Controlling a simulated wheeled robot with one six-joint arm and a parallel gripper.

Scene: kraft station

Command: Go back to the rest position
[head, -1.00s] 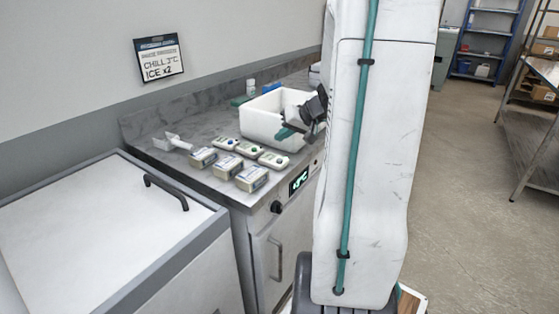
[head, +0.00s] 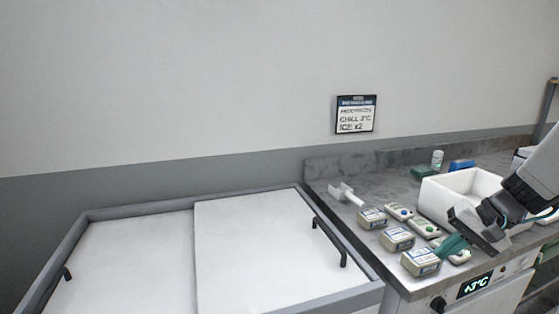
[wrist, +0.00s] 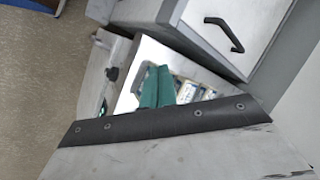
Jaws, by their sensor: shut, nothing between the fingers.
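My gripper (head: 449,246) is at the right of the head view, in front of the white open bin (head: 433,195) and over the counter's front edge. Its green fingers are together and hold nothing. In the wrist view the closed fingers (wrist: 157,86) point towards the counter, with several small packs partly hidden behind them. In the head view, small boxes with white and blue labels (head: 397,238) and pale packs with coloured dots (head: 425,227) lie on the counter by the gripper. The gripper hides part of the nearest packs.
A white scoop (head: 346,194) lies at the counter's left. A chest with white lids (head: 255,250) and a dark handle (head: 330,242) stands left of the counter. A sign (head: 356,114) hangs on the wall. A display (head: 476,285) is on the counter front.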

